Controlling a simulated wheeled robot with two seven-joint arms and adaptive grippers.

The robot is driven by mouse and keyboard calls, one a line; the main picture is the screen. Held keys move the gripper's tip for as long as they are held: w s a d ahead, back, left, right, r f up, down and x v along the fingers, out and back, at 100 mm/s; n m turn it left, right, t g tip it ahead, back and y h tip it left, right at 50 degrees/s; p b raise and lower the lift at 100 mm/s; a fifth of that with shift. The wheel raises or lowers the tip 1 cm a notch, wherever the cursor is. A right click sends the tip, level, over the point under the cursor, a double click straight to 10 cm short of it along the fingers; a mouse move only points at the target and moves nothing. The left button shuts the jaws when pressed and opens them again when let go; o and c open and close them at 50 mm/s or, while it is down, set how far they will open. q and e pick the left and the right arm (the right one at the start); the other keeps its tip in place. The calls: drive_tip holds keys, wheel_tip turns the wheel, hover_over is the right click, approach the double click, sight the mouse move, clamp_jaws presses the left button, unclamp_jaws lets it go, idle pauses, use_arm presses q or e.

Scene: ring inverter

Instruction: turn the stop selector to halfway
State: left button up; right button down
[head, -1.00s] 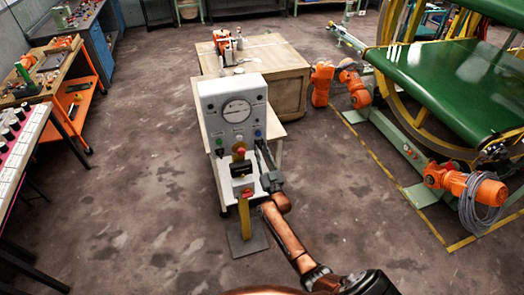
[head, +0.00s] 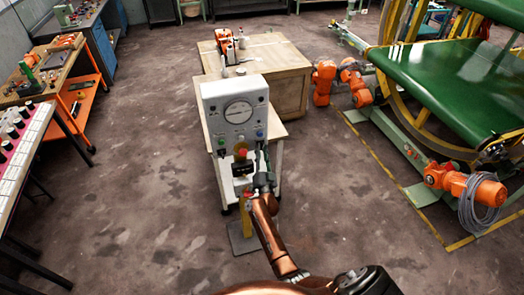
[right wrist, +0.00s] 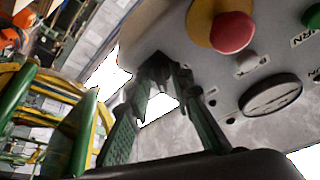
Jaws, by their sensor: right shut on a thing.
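A pale grey control box (head: 212,95) stands upright with a round dial (head: 238,112) and a row of small controls below it. My right gripper (head: 263,158) is at the lower right of its front face. In the right wrist view the fingers (right wrist: 161,85) are closed on a small dark knob (right wrist: 159,68) at the panel, which I take for the stop selector. The fingers hide most of it, so its angle cannot be read. A red mushroom button on a yellow base (right wrist: 232,32) sits nearby. My left gripper is not in view.
A wooden cabinet (head: 285,88) stands behind the box. A green conveyor belt (head: 450,85) with orange motors is at the right, and workbenches (head: 40,85) line the left.

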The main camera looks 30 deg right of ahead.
drive_tip(key=shift+r, duration=0.1)
drive_tip(key=c, duration=2.1)
unclamp_jaws()
drive_tip(key=v, duration=0.7)
drive_tip(key=shift+s, duration=0.2)
